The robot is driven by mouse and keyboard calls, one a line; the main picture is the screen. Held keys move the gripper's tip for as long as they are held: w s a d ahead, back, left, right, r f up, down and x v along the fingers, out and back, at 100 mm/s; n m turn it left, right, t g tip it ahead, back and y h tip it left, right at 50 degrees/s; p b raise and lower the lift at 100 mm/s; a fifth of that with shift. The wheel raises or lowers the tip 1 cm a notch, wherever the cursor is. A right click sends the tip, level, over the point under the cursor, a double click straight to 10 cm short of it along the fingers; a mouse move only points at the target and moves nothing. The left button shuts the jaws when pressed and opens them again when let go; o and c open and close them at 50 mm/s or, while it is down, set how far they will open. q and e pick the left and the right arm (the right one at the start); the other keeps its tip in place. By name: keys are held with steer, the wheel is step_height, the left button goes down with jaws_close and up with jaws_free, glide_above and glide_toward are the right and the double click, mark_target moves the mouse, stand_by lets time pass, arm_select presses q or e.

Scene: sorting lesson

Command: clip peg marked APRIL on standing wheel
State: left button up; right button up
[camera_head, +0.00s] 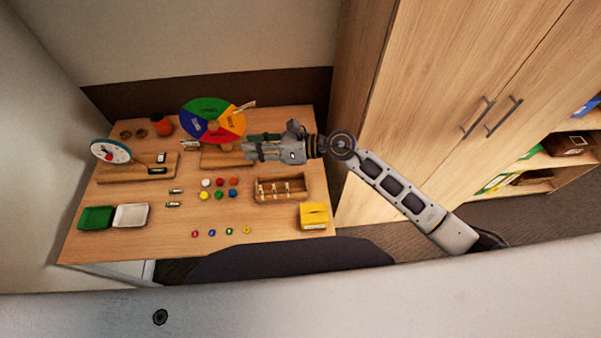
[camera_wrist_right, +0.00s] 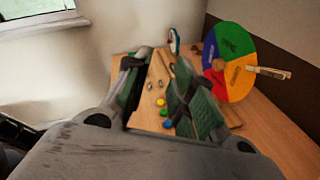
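The standing wheel (camera_head: 200,127) has green, orange, red and blue sectors and stands upright on a wooden base (camera_head: 226,158) at the table's back. A pale wooden peg (camera_head: 245,105) sits at the wheel's upper right rim and sticks outward; it also shows in the right wrist view (camera_wrist_right: 268,72). Its marking is too small to read. My right gripper (camera_head: 248,148) is just right of the wheel, apart from the peg. In the right wrist view its green-padded fingers (camera_wrist_right: 162,92) are spread with nothing between them. My left gripper is out of view.
A clock (camera_head: 110,151) on a wooden stand is at left. A wooden tray (camera_head: 268,196) with pegs, coloured balls (camera_head: 219,182), green (camera_head: 96,218) and white trays (camera_head: 131,216), and a yellow box (camera_head: 313,216) occupy the table. A tall cupboard (camera_head: 430,80) stands right.

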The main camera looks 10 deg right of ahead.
steer(key=d+f+n+g+h, duration=0.3)
steer(key=d+f+n+h, duration=0.3)
steer(key=f, duration=0.9)
steer(key=d+h, duration=0.3)
steer(key=d, duration=0.2)
steer(key=shift+d+g, duration=0.3)
steer(key=shift+d, duration=0.05)
steer(key=shift+a+f, duration=0.1)
steer(key=shift+f, duration=0.1)
steer(key=shift+b+x, duration=0.8)
steer(key=shift+x, duration=1.05)
steer(key=shift+b+x, duration=1.2)
steer(key=shift+x, duration=0.3)
jaws_close()
steer(key=shift+r+p, duration=0.3)
steer(key=shift+r, duration=0.15)
